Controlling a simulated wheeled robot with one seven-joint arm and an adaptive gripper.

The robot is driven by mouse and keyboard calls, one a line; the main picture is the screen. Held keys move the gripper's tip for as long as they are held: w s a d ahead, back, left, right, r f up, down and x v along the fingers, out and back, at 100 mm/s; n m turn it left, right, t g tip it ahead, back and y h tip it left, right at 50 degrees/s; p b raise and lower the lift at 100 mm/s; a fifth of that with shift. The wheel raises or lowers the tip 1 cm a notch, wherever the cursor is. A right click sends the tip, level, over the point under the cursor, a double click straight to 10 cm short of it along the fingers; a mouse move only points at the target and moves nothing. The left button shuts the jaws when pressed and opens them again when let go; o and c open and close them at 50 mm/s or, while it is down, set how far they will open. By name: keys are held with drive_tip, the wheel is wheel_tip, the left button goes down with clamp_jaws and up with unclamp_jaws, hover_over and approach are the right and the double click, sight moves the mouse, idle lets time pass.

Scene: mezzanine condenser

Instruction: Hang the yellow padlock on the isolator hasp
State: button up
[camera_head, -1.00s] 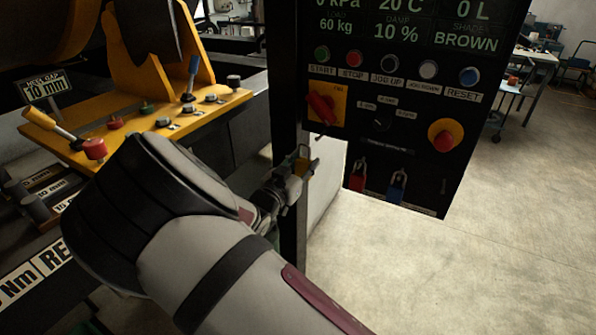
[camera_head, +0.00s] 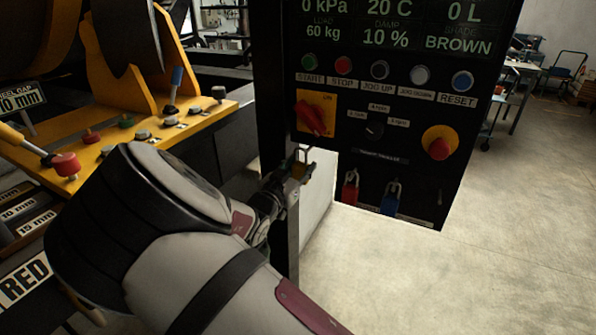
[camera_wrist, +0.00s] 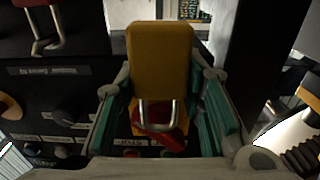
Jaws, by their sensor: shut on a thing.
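My gripper (camera_head: 292,176) is shut on the yellow padlock. In the wrist view the padlock (camera_wrist: 160,55) has its yellow body between the green-lined fingers (camera_wrist: 160,95), with its metal shackle pointing at the panel. In the head view the padlock (camera_head: 299,171) is small, shackle up, below and slightly left of the isolator. The isolator (camera_head: 315,113) is a yellow plate with a red rotary handle. That red handle (camera_wrist: 168,134) shows behind the shackle in the wrist view. The hasp cannot be made out clearly, and I cannot tell whether the shackle touches anything.
The black control panel (camera_head: 350,160) has a row of buttons, a selector knob (camera_head: 374,131) and a red emergency button (camera_head: 439,147). A yellow machine bracket (camera_head: 130,137) with levers stands left.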

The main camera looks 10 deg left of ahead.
drive_tip(key=shift+f+b+x, duration=0.2)
drive_tip(key=shift+b+x, duration=0.3)
drive_tip(key=shift+x, duration=0.45)
drive_tip(key=shift+f+b+x, duration=0.25)
drive_tip(key=shift+b+x, duration=0.2)
drive_tip(key=shift+x, duration=0.45)
drive_tip(key=shift+f+b+x, duration=0.2)
drive_tip(key=shift+b+x, duration=0.3)
drive_tip(key=shift+x, duration=0.45)
drive_tip(key=o, duration=1.3)
drive_tip(key=shift+f, duration=0.1)
